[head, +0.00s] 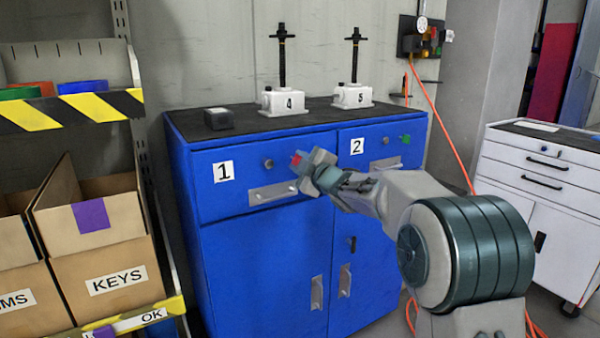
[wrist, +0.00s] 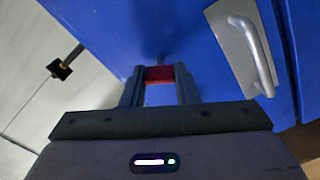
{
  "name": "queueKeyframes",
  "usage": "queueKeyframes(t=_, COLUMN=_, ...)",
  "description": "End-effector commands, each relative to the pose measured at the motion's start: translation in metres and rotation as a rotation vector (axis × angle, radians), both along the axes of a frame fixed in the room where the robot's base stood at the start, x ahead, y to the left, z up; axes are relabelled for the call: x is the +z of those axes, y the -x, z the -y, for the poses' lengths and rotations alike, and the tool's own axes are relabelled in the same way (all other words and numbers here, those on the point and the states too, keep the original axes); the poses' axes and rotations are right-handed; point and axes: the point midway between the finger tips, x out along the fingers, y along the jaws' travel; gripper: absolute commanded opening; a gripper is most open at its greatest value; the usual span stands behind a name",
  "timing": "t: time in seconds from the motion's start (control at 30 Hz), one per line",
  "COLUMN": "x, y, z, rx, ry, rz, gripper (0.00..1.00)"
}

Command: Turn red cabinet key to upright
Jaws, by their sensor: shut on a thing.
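The blue cabinet (head: 262,270) stands against the wall, with drawers labelled 1 and 2. The red key (head: 296,160) is at the front of drawer 1, right of a round grey lock (head: 268,163). In the wrist view the red key (wrist: 159,74) sits between the two fingers of my gripper (wrist: 159,88), which is shut on it close to the blue drawer face. In the head view my gripper (head: 312,168) reaches the key from the right. The gripper hides part of the key, and I cannot tell its exact angle.
A metal drawer handle (head: 273,193) is just below the gripper; it also shows in the wrist view (wrist: 255,55). A green key (head: 405,139) is on drawer 2. Screw jacks 4 (head: 285,101) and 5 (head: 352,95) and a dark box (head: 218,119) stand on top. Cardboard boxes (head: 105,235) are left.

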Motion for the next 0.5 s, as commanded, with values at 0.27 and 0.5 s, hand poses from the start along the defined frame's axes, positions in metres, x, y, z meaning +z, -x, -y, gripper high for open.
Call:
queueKeyframes(t=0.27, x=-0.0037, y=-0.0002, z=0.0001, rx=-0.001, ry=0.208, rz=0.141, gripper=0.04)
queueKeyframes(t=0.5, x=-0.0029, y=0.0002, z=-0.0007, rx=0.001, ry=0.349, rz=0.237, gripper=0.04)
